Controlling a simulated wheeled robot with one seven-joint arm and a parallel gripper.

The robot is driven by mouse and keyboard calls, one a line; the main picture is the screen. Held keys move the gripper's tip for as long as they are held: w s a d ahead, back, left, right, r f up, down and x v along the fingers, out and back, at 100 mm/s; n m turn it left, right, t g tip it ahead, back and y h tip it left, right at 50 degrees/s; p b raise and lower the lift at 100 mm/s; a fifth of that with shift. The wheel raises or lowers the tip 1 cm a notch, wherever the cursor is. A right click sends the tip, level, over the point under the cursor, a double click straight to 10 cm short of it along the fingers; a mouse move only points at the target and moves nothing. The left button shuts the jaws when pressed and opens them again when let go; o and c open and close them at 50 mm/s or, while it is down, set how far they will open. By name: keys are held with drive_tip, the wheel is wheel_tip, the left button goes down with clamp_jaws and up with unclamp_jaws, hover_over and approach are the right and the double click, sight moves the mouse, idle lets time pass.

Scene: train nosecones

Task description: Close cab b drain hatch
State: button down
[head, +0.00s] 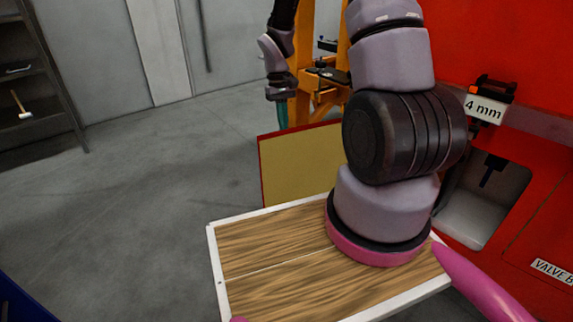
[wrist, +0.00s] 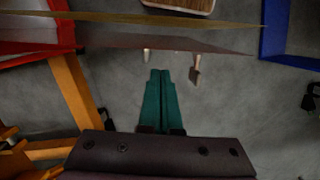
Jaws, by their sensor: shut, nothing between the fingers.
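My gripper (head: 283,122) hangs with its teal fingers pointing down, beyond the panel in the head view. In the wrist view its fingers (wrist: 155,78) are together and empty. A flat yellow panel with a red edge (head: 295,165), apparently the open hatch door, stands out from the red cab. My arm hides its right side. In the wrist view the panel (wrist: 110,35) is nearly edge-on just past the fingertips, with two pale pieces below it. I cannot tell whether the fingers touch it. No drain hatch label is readable.
The red cab wall (head: 545,200) on the right has an open recess (head: 485,205), a "4 mm" sign and a "VALVE B" label. An orange stand (head: 318,85) is behind my gripper. Grey shelves (head: 35,90) stand far left. The floor (head: 150,170) between is clear.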

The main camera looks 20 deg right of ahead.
sight(287, 164)
drive_tip(key=shift+g, duration=0.3)
drive_tip(key=x, duration=1.3)
drive_tip(key=shift+w+f, duration=0.15)
